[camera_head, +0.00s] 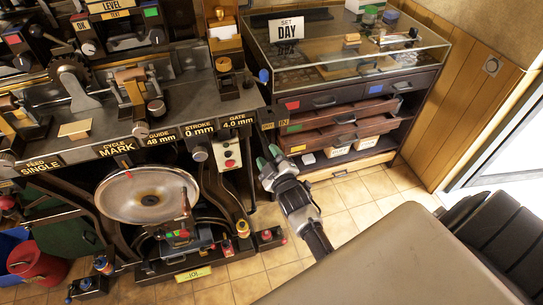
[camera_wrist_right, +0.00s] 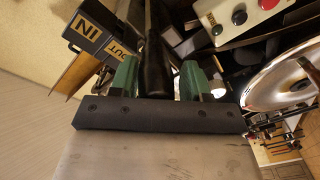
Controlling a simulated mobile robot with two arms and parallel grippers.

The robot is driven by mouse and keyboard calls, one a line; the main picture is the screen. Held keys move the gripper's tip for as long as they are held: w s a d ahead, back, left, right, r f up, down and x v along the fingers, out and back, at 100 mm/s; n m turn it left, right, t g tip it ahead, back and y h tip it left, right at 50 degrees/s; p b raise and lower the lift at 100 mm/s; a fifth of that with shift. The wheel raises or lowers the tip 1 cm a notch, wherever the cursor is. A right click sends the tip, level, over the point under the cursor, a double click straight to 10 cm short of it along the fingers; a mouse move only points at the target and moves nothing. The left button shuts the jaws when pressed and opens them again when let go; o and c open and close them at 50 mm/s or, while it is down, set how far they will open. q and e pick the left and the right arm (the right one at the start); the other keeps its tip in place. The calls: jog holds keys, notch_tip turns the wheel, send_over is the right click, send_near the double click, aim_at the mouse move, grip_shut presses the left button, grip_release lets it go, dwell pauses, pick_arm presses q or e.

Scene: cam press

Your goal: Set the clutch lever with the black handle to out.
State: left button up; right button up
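My right gripper (camera_head: 270,160) is in front of the machine's right end, beside the cabinet. In the right wrist view its two green fingertips (camera_wrist_right: 160,80) stand apart. A dark upright bar, seemingly the black lever handle (camera_wrist_right: 156,62), shows between them; I cannot tell whether either finger touches it. A dark block with IN and OUT labels (camera_wrist_right: 98,36) is left of the fingers there. In the head view the yellow IN label (camera_head: 283,124) is just above the gripper; the handle is not clearly visible there. Which setting the lever holds cannot be told. My left gripper is not in view.
A drawer cabinet with a glass top (camera_head: 345,60) stands right of the machine, with brown drawers (camera_head: 345,119) pulled out close to my right gripper. A red-buttoned panel (camera_head: 229,152) and large metal disc (camera_head: 146,194) are to its left. Tiled floor (camera_head: 350,195) is free to the right.

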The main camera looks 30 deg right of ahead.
jog(key=shift+o, duration=1)
jog(key=shift+s, duration=0.2)
jog(key=s+a+b, duration=0.1)
jog(key=s, duration=0.9)
jog(key=shift+s+a+b, duration=0.15)
jog(key=shift+a+b, duration=0.15)
jog(key=shift+b, duration=0.1)
jog(key=s+a+f+m+g+y, duration=0.1)
jog(key=s+a+f+g, duration=0.15)
jog(key=f, duration=0.65)
jog(key=s+a+f+m+g+y, duration=0.1)
jog(key=s+f+g, duration=0.25)
jog(key=f, duration=0.45)
jog(key=s+a+f+g, duration=0.2)
jog(key=s+f, duration=0.1)
jog(key=f, duration=0.6)
jog(key=s+f+m+g, duration=0.1)
jog(key=s+f+g, duration=0.2)
jog(key=s+f, duration=0.2)
jog(key=s+d+f+m+g, duration=0.1)
jog(key=s+f+g, duration=0.2)
jog(key=s, duration=0.9)
jog(key=s+d+f+m+g, duration=0.1)
jog(key=s+f+g, duration=0.1)
jog(key=s+f, duration=0.6)
jog(key=shift+s+g, duration=0.4)
